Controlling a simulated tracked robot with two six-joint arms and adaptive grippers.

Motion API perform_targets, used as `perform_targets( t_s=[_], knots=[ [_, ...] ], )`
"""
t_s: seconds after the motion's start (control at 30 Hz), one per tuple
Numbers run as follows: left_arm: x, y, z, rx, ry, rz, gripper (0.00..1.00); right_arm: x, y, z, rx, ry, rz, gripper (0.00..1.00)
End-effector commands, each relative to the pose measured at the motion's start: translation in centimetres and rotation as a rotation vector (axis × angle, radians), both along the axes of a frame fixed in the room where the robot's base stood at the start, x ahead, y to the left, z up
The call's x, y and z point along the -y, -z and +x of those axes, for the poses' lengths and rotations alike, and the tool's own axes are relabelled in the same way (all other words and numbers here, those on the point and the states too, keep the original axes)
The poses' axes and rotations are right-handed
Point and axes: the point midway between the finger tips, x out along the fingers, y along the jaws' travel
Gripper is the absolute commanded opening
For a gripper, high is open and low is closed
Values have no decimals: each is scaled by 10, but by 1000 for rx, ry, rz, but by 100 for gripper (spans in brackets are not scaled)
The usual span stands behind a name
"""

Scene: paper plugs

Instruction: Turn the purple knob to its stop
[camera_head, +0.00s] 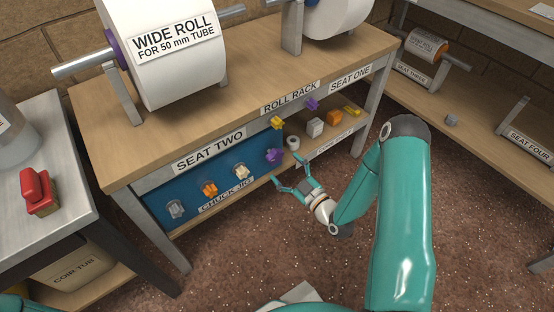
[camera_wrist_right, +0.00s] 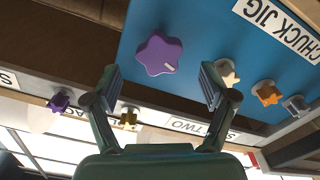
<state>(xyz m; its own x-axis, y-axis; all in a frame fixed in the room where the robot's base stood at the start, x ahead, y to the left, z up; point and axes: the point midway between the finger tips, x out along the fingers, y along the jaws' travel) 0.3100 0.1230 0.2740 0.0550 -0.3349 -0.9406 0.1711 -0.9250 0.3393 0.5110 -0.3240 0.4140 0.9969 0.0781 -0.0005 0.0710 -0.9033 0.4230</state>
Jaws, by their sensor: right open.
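The purple knob (camera_head: 274,155) is at the right end of the blue chuck jig panel (camera_head: 158,206), under the bench top. In the right wrist view the purple knob (camera_wrist_right: 159,53) is star-shaped with a short white mark near its edge. My right gripper (camera_head: 287,168) is open in front of the knob. In the wrist view the fingers of the right gripper (camera_wrist_right: 158,72) stand apart on either side below the knob, and the knob shows between and beyond them. I see no contact. My left gripper is out of view.
Cream (camera_head: 242,171), orange (camera_head: 209,188) and grey (camera_head: 176,209) knobs share the panel. A shelf right of the panel holds a white ring (camera_head: 293,142) and small blocks. The floor ahead is clear.

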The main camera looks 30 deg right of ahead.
Motion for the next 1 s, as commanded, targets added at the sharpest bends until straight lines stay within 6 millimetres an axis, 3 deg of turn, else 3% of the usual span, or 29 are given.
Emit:
perform_targets(
  t_s=[0.3,0.5,1.0],
  knots=[
    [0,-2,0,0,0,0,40,0,0,0,-40,0,505,83],
    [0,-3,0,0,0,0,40,0,0,0,-58,0,746,83],
    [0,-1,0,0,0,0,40,-1,-1,0,-61,0,785,83]
  ],
)
